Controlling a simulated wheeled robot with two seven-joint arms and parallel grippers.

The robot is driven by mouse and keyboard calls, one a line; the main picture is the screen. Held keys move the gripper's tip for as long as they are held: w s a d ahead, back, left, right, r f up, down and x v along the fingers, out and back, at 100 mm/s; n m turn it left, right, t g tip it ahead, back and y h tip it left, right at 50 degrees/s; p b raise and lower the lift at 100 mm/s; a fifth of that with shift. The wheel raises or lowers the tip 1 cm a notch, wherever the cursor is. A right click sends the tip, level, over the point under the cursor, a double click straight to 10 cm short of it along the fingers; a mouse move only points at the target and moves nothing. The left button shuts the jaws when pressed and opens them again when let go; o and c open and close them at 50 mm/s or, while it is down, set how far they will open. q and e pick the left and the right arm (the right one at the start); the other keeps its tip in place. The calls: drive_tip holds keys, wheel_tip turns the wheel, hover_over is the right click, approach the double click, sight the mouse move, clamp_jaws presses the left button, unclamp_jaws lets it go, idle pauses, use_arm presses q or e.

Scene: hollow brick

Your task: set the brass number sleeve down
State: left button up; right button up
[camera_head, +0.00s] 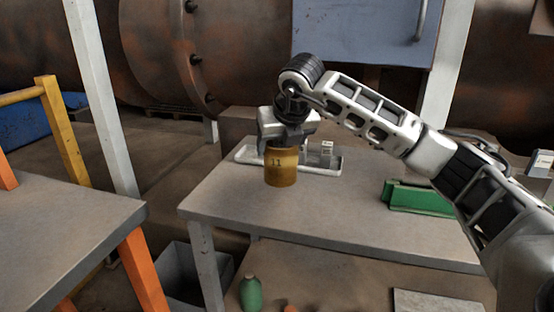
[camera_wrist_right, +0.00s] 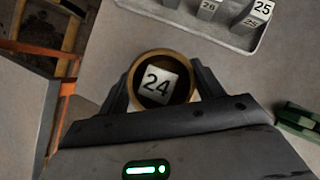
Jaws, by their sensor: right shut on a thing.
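The brass number sleeve (camera_head: 281,170) is a gold, upright cylinder marked 11 in the head view. My right gripper (camera_head: 283,144) is above it, shut on its upper part. In the right wrist view my right gripper (camera_wrist_right: 163,88) has one finger on each side of the round brass rim (camera_wrist_right: 162,53). A white block marked 24 (camera_wrist_right: 157,84) shows inside the ring, with dark inner wall around it. The sleeve is over the grey table (camera_head: 335,215); I cannot tell whether its bottom touches the top. My left gripper is not in view.
A pale tray (camera_head: 250,156) with several numbered blocks (camera_wrist_right: 258,14) stands behind the sleeve. A green holder (camera_head: 420,199) lies to the right on the table. The tabletop in front of the sleeve is clear. Another table (camera_head: 65,215) stands at the left, across a gap.

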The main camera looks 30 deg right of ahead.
drive_tip(key=shift+w+a+f, duration=0.15)
wheel_tip(320, 180, down, 4)
drive_tip(key=shift+w+a+r, duration=0.1)
drive_tip(key=shift+w+r, duration=0.05)
drive_tip(key=shift+r, duration=0.05)
drive_tip(key=o, duration=1.7)
